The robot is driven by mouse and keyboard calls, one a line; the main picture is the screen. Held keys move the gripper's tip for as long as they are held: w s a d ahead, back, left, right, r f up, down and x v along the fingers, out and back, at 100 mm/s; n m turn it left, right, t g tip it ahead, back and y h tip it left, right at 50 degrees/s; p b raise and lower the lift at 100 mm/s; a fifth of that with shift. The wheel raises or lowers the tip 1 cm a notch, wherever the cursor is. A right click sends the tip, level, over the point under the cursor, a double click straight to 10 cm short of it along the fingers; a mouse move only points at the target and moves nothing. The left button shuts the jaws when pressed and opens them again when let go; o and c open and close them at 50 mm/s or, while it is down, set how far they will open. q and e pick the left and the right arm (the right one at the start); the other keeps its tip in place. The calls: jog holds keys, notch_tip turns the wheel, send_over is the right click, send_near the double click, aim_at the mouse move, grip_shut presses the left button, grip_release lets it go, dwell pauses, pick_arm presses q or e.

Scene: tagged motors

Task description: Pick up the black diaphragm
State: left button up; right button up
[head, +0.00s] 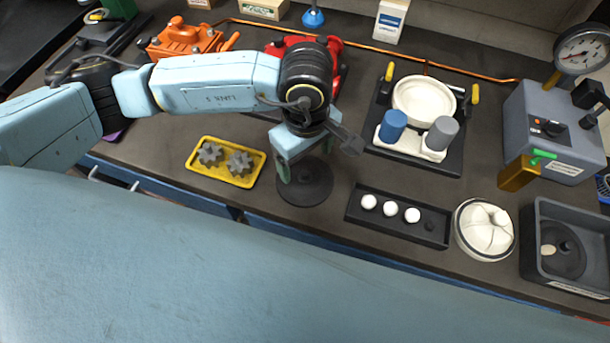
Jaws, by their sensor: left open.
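The black diaphragm (312,187), a round dark disc, lies flat on the dark bench top near the front edge, at the middle of the head view. My left gripper (300,170) is over it, pointing down, with its jaws open. The gripper hides part of the disc's far left side. I cannot tell whether the fingertips touch the disc. A similar black round part (563,256) lies in a grey bin (560,212) at the far right. My right gripper is not in view.
Left of the disc is a yellow tray (226,180) with two grey gears. To the right are a black tray (400,231) with white balls and a white round cover (485,229). A pump housing (423,100) and gauge unit (552,127) stand behind.

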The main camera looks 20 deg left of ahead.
aim_at(305, 174)
pick_arm(q)
jog(key=shift+s+f+p, duration=0.1)
jog(key=shift+f+p, duration=0.2)
jog(key=shift+f, duration=2.1)
jog(key=shift+s, duration=0.15)
jog(key=c, duration=1.4)
